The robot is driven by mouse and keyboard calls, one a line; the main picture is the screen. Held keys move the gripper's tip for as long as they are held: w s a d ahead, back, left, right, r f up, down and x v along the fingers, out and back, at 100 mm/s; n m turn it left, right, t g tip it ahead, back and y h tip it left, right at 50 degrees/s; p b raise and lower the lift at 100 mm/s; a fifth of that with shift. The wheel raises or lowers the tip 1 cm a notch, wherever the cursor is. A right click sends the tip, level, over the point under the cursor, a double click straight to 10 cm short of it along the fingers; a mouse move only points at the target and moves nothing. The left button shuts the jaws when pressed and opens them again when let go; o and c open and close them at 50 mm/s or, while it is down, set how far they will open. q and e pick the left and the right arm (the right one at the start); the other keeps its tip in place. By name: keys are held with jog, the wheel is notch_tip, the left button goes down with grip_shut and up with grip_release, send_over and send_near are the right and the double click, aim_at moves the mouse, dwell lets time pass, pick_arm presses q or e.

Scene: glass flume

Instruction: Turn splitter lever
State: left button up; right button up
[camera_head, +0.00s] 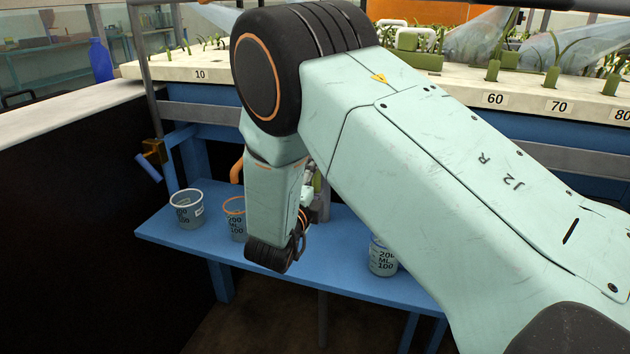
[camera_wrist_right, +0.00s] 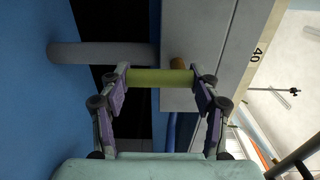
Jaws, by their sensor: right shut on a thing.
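The splitter lever's yellow-green handle (camera_wrist_right: 160,77) lies crosswise in the right wrist view. My right gripper (camera_wrist_right: 160,84) is shut on it, with one purple-grey finger at each end of the handle. A small brass-coloured stub (camera_wrist_right: 178,63) shows just behind the handle, beside a pale beam. In the head view, my right arm hangs down in front of the flume's middle and hides most of the lever and the gripper's fingers. My left gripper is not in view.
A blue shelf (camera_head: 330,268) under the flume bears a clear beaker (camera_head: 187,210), an orange-rimmed beaker (camera_head: 234,218) partly behind my arm, and another beaker (camera_head: 382,260). A brass valve with a blue handle (camera_head: 148,167) stands at left. A grey pipe (camera_wrist_right: 100,55) runs near the lever.

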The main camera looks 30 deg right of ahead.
jog(key=shift+d, duration=0.1)
jog(key=o, duration=1.2)
jog(key=shift+c, duration=0.2)
jog(key=shift+r, duration=0.1)
